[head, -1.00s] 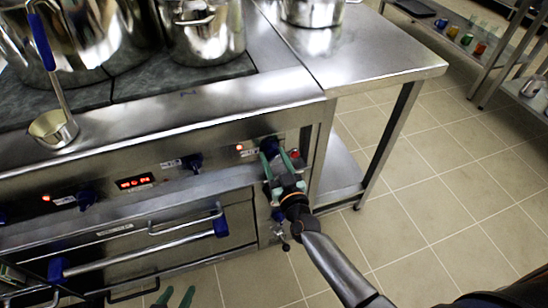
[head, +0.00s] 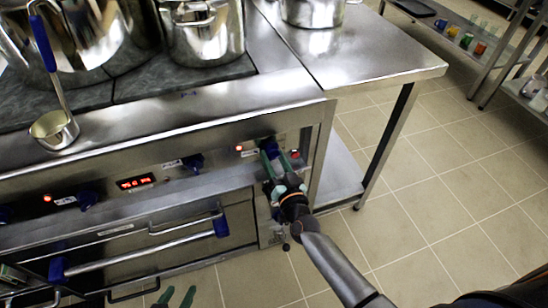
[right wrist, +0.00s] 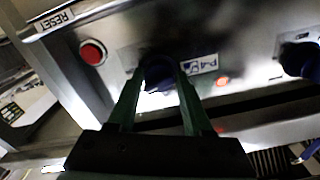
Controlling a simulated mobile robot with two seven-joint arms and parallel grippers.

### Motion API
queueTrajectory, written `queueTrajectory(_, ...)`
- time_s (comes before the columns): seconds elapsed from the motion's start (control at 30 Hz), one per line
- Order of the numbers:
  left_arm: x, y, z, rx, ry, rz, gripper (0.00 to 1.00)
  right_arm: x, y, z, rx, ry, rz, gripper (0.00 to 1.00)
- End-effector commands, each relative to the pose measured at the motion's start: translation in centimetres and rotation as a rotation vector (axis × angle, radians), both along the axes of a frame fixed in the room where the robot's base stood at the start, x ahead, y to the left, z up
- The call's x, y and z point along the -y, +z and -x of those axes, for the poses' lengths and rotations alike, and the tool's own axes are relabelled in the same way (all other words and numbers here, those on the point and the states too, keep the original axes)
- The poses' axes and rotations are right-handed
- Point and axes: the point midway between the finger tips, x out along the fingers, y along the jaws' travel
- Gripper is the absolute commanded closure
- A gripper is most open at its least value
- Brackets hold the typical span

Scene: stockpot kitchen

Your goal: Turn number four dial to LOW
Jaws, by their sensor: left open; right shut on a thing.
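The blue number four dial (head: 268,146) is the rightmost knob on the stove's front panel. My right gripper (head: 273,154) reaches it from the front, with its green fingers shut on either side of it. In the right wrist view, the dark blue dial (right wrist: 158,70) sits between the two fingertips (right wrist: 161,82). A label that seems to read P-4 (right wrist: 200,64) is beside it. The dial's pointer and markings are too dark to read. My left gripper (head: 176,296) is open and empty at the bottom edge of the head view, away from the panel.
Other blue dials (head: 193,163) and a red display (head: 136,183) line the panel. A red RESET button (right wrist: 92,52) is close beside the gripped dial. An oven handle (head: 140,250) juts out below. Pots (head: 205,35) and a ladle (head: 54,130) stand above.

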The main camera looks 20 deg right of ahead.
Motion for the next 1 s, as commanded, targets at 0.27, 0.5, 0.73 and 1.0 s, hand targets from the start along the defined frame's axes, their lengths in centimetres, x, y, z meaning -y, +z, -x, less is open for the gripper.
queueTrajectory(0.27, 0.08, -0.01, -0.03, 0.0, 0.002, 0.002, 0.49, -0.03, -0.03, 0.02, -0.009, 0.0, -0.254, 1.0)
queueTrajectory(0.5, 0.1, -0.12, -0.07, 0.001, 0.003, 0.004, 0.49, -0.07, -0.04, 0.03, -0.016, -0.001, -0.434, 1.0)
queueTrajectory(0.73, 0.07, -0.2, -0.08, 0.001, 0.003, 0.003, 0.49, -0.08, -0.04, 0.03, -0.02, -0.001, -0.544, 1.0)
queueTrajectory(1.0, 0.02, -0.23, -0.09, 0.0, 0.003, 0.002, 0.49, -0.1, -0.02, 0.04, -0.023, 0.0, -0.596, 1.0)
